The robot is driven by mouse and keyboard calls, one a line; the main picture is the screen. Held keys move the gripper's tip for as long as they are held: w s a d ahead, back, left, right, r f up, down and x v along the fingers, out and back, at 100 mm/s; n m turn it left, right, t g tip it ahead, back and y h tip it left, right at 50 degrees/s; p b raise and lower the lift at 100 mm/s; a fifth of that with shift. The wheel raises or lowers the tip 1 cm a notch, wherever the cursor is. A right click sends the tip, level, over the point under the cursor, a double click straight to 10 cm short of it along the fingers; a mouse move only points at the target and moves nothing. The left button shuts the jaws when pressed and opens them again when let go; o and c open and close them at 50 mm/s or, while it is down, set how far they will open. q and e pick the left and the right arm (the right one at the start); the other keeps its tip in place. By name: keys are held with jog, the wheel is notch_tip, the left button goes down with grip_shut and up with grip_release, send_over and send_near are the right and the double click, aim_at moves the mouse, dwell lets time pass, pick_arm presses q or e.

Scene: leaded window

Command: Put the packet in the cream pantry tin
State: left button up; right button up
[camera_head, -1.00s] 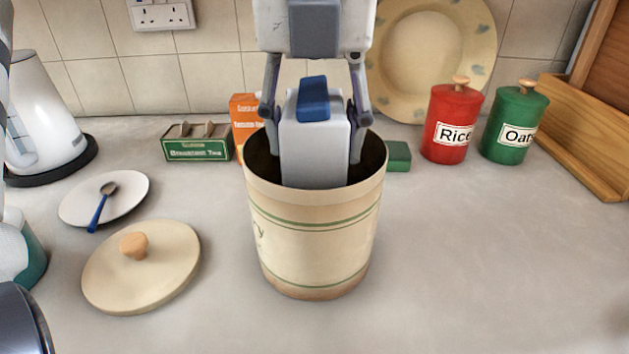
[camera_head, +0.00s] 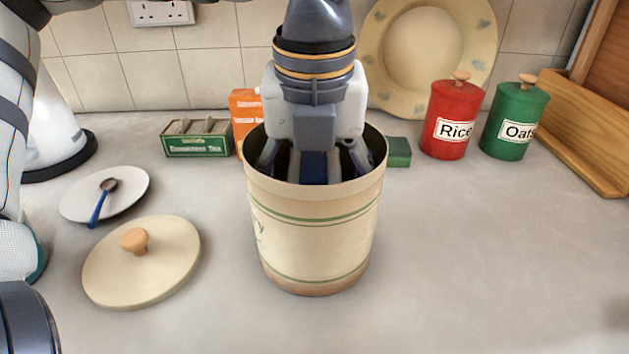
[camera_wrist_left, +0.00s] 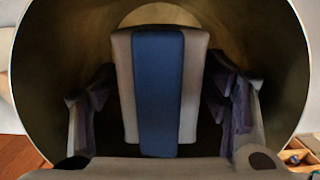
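The cream pantry tin (camera_head: 315,235) stands upright and open on the counter, with green bands. My left gripper (camera_head: 314,165) points down into its mouth. The packet (camera_head: 335,168), pale with a blue stripe, is between its fingers inside the tin, below the rim. The packet's lower end is hidden. My right gripper is not in view.
The tin's lid (camera_head: 150,275) lies left of it, near a saucer (camera_head: 125,200) with a spoon. A tea box (camera_head: 197,145), orange box (camera_head: 244,108) and green block (camera_head: 398,152) are behind. Red (camera_head: 452,120) and green canisters (camera_head: 514,118) stand right. The front right counter is clear.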

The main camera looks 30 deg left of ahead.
pick_arm(q)
jog(key=shift+r, duration=0.1)
jog(key=r, duration=0.4)
jog(key=s+r, duration=0.1)
jog(key=r, duration=0.3)
jog(key=d+r, duration=0.1)
jog(key=r, duration=0.3)
jog(key=shift+s, duration=0.25)
